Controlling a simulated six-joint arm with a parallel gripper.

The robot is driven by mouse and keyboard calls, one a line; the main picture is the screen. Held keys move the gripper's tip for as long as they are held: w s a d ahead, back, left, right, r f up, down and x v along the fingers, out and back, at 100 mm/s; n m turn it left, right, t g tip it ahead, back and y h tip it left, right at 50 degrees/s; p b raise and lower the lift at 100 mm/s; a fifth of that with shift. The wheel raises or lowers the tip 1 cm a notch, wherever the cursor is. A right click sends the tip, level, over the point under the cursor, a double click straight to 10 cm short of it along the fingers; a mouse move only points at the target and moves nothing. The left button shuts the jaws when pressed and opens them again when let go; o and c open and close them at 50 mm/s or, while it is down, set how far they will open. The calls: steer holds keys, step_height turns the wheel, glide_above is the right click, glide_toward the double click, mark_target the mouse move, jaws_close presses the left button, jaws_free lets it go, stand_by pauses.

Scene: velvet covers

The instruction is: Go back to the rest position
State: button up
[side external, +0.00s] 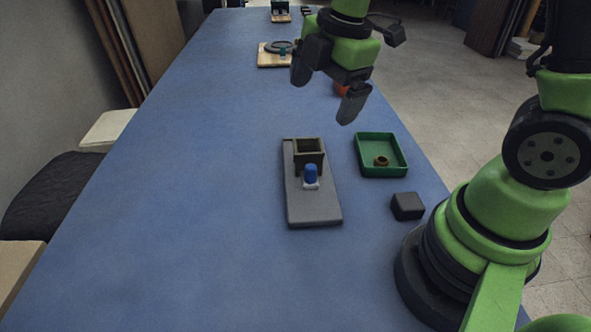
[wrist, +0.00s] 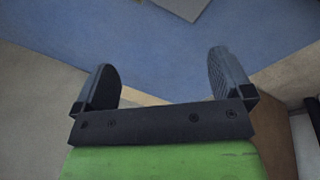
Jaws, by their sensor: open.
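My gripper (side external: 325,92) is open and empty, with its two dark fingers apart. It hangs in the air above the blue table, toward the far right side in the side external view.
A grey board (side external: 314,212) carries a dark square box (side external: 309,165) and a blue-topped piece (side external: 310,174). A green tray (side external: 369,140) holds a small brown ring (side external: 381,161). A black block (side external: 407,206) sits near my base. The left of the blue table (side external: 170,200) is clear.

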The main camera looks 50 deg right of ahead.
steer(key=s+a+r+m+t, duration=0.1)
steer(key=s+r+m, duration=0.4)
steer(key=m, duration=0.5)
steer(key=s+a+r+m+t+y, duration=0.1)
steer(key=s+r+m+t, duration=0.2)
steer(key=m, duration=0.7)
steer(key=s+r, duration=0.2)
steer(key=s, duration=0.2)
steer(key=shift+s+a+t+y, duration=0.3)
steer(key=shift+a, duration=0.1)
